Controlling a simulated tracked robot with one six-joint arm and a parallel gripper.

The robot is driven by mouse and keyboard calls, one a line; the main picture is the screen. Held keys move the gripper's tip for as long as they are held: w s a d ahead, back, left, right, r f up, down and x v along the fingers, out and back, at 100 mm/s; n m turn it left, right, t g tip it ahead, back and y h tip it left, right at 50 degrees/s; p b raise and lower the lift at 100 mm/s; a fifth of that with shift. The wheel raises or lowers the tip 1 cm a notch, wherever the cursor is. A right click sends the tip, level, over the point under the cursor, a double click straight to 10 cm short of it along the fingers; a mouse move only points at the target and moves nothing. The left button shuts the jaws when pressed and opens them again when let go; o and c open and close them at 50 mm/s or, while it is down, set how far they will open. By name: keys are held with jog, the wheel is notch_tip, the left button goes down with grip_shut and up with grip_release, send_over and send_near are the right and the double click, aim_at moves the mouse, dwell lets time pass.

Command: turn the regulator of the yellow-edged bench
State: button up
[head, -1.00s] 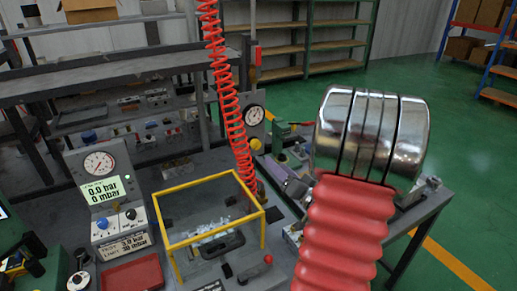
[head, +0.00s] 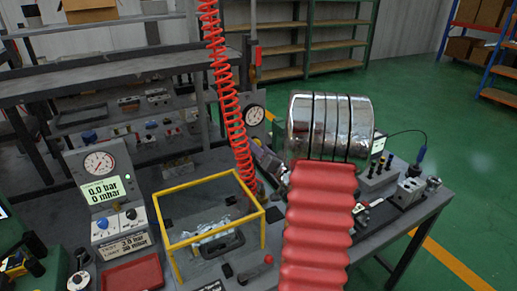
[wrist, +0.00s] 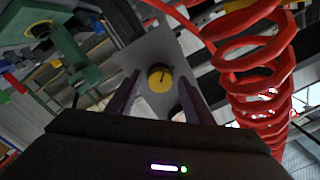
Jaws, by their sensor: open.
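The regulator is a round yellow knob (wrist: 160,77) with a dark mark on its face, on a grey upright plate (wrist: 150,52). In the head view the plate shows with a round gauge (head: 254,115), and the knob is hidden behind my gripper and arm. My gripper (wrist: 159,84) is open. Its two dark fingers stand left and right of the knob in the wrist view, with the knob in line between them. I cannot tell whether the fingertips reach around it. In the head view part of my gripper (head: 265,160) shows just below the gauge.
A red coiled hose (head: 223,80) hangs close to the plate; it also passes close on the right in the wrist view (wrist: 255,65). A yellow-edged frame (head: 213,212) stands on the bench. A grey gauge box with a display (head: 98,185) stands at left.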

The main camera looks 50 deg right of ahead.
jog(key=shift+w, duration=0.1)
jog(key=shift+c, duration=0.4)
jog(key=c, duration=0.9)
jog(key=shift+a, duration=0.1)
jog(key=shift+c, duration=0.3)
